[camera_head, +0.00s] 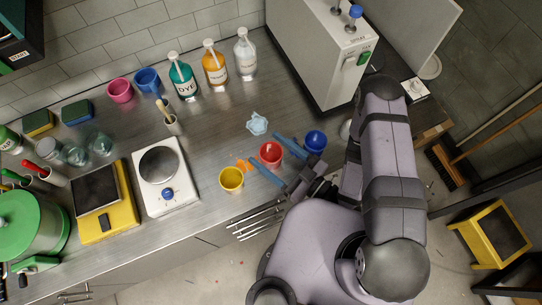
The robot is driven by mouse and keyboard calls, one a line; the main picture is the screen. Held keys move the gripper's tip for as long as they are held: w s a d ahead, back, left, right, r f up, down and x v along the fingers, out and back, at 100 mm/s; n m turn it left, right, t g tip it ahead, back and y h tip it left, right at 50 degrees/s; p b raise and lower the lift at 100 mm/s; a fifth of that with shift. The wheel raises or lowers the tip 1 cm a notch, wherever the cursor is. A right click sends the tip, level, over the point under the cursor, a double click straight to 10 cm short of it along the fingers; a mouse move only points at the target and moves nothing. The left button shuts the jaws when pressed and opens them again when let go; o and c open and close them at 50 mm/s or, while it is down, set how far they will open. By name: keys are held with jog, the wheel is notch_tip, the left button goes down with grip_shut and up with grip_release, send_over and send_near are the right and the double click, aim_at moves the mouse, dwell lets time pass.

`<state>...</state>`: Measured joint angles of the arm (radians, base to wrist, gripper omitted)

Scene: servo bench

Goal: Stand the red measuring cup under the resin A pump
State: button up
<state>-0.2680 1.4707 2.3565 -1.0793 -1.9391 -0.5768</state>
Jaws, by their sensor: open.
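The red measuring cup (270,153) stands upright on the steel bench, near its front edge. My gripper (263,150) is open, with one blue finger on each side of the red cup. Whether the fingers touch the cup cannot be told from above.
A blue cup (315,141) stands right of my gripper, a yellow cup (231,179) to its left. A small orange piece (243,166) lies by the left finger. A pale blue crumpled item (257,123) lies behind. The white cabinet (318,60) blocks the back right.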

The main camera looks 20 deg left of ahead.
jog(key=c, duration=1.2)
jog(key=shift+r, duration=0.15)
notch_tip(320, 180, up, 10)
jog(key=p, duration=0.8)
jog(key=shift+p, duration=0.3)
